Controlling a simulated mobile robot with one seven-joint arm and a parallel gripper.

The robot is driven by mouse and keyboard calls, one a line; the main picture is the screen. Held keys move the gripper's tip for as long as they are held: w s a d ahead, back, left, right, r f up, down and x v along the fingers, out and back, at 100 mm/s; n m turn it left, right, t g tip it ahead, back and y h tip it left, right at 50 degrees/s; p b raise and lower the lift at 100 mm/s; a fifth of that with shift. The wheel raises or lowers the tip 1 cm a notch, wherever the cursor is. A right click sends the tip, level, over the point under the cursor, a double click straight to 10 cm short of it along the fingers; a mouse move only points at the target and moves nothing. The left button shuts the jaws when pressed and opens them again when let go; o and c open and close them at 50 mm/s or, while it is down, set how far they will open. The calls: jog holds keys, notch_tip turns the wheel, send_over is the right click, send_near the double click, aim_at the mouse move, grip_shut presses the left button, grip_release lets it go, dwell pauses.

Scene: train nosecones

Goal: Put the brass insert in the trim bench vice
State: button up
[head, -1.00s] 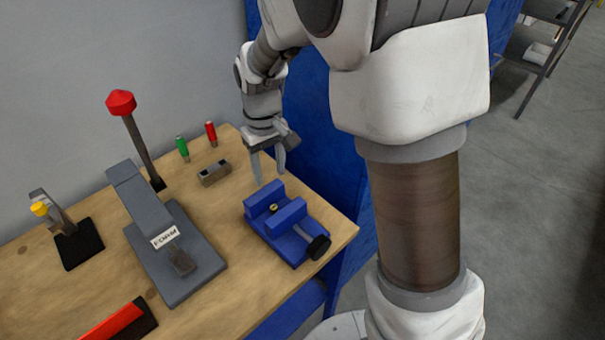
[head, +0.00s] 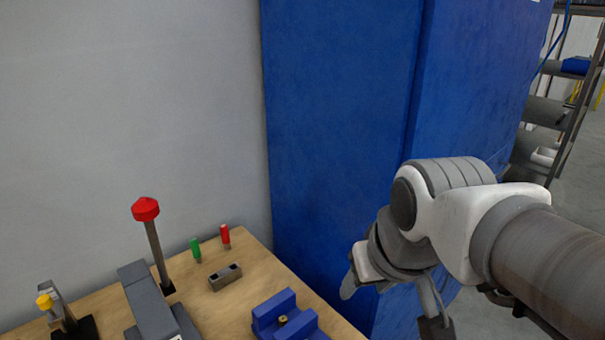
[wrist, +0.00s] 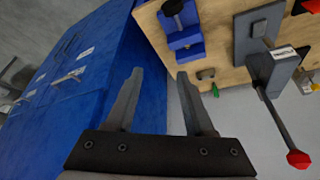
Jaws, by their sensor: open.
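The brass insert (head: 283,320) is a small brass-coloured piece with a dark centre. It sits between the jaws of the blue trim bench vice (head: 268,319) at the bottom of the head view, where the vice's lower part is cut off. The vice also shows at the top of the wrist view (wrist: 187,42), where I cannot make out the insert. My gripper (head: 391,312) is open and empty, apart from the vice and to its right, in front of the blue panel. In the wrist view its two fingers (wrist: 159,74) are spread with nothing between them.
A grey block with holes (head: 226,278) and green (head: 195,249) and red (head: 225,236) handled tools stand behind the vice. A grey press with a red-knobbed lever (head: 146,210) is at left. A blue cabinet (wrist: 85,75) borders the bench.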

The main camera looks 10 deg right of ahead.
jog(key=shift+s+d+m+t, duration=0.3)
jog(key=shift+s+d, duration=0.2)
jog(key=shift+s, duration=0.35)
